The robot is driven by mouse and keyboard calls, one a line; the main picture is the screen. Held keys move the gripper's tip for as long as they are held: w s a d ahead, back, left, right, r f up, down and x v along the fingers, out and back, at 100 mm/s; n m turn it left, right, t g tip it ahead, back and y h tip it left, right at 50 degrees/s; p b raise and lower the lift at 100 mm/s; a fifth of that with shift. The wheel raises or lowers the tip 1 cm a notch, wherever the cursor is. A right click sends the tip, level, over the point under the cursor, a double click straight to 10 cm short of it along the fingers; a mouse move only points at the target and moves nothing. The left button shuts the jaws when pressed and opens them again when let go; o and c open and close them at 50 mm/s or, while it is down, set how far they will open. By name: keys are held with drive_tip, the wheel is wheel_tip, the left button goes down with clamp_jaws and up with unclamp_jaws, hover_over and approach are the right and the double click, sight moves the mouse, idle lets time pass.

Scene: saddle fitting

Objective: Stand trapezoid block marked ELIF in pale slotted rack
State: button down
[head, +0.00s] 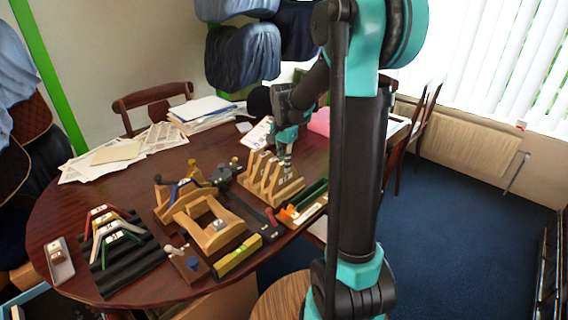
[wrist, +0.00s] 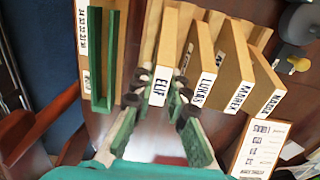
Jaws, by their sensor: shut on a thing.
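The pale trapezoid block marked ELIF (wrist: 160,82) is between the fingers of my gripper (wrist: 160,92) in the wrist view, its label facing the camera. My gripper is shut on it. In the head view my gripper (head: 286,152) points down over the back right of the pale slotted rack (head: 262,196). Blocks marked LUKAS (wrist: 204,80) and MAREK (wrist: 236,85), and another labelled block, stand in a row to the right of ELIF in the wrist view. The lower part of the ELIF block is hidden, so I cannot tell how deep it sits.
A green-lined wooden tray (head: 304,204) lies just right of the rack. A wooden frame (head: 208,222) and dark strap tool (head: 252,206) are to its left. Coloured trapezoid frames (head: 108,228) stand on a black ribbed base at left. Papers (head: 128,150) lie behind.

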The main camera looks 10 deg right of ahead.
drive_tip(key=shift+f, duration=0.3)
idle(0.8)
drive_tip(key=c, duration=1)
unclamp_jaws()
drive_tip(key=shift+r, duration=0.1)
drive_tip(key=shift+r, duration=2.4)
drive_tip(key=shift+r, duration=1.5)
drive_tip(key=shift+d, duration=0.1)
